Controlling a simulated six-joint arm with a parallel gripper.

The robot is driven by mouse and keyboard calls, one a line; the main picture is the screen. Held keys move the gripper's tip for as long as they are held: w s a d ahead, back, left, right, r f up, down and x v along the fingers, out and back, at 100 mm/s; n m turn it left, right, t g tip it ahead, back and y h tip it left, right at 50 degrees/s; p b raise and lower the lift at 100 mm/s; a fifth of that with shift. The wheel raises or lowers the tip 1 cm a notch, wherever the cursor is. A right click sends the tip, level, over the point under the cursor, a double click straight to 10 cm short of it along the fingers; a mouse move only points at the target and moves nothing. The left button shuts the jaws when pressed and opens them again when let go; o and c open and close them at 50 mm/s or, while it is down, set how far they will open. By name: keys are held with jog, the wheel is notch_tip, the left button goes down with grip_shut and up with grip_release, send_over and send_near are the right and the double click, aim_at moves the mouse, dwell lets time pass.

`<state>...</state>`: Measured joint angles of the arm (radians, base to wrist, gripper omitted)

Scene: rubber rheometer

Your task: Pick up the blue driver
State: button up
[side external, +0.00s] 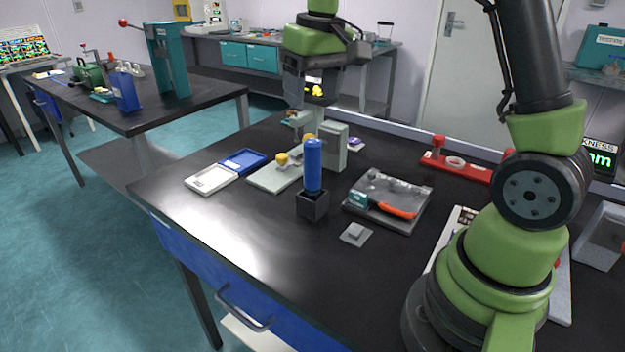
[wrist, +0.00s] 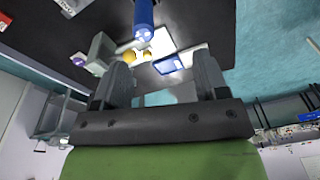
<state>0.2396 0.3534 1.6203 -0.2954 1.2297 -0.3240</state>
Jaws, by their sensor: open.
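The blue driver (side external: 313,166) stands upright in a small dark square holder (side external: 313,205) on the black bench. In the wrist view the driver (wrist: 144,20) shows at the top, beyond my fingertips, and is partly cut off by the frame edge. My gripper (side external: 311,112) hangs over the bench, appearing just above the driver's top and behind it in the side view. In the wrist view my gripper (wrist: 164,72) has its two fingers wide apart with nothing held between them. The fingers do not touch the driver.
A pale fixture with yellow knobs (side external: 282,159) and a grey block (side external: 333,147) stand behind the driver. A blue and white tray (side external: 242,161) is at left. A grey tray with orange-handled pliers (side external: 420,212) and a small grey plate (side external: 356,234) are at right. The front left bench is clear.

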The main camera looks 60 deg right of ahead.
jog(key=g, duration=0.1)
send_near(312, 156)
jog(key=shift+w+d+f, duration=0.5)
jog(key=shift+w+d, duration=0.2)
notch_tip(312, 156, down, 4)
jog(key=shift+d+f, duration=0.15)
jog(key=shift+f, duration=0.05)
notch_tip(312, 156, down, 6)
jog(key=shift+r, duration=0.1)
jog(key=c, duration=1)
jog(key=shift+c, duration=0.5)
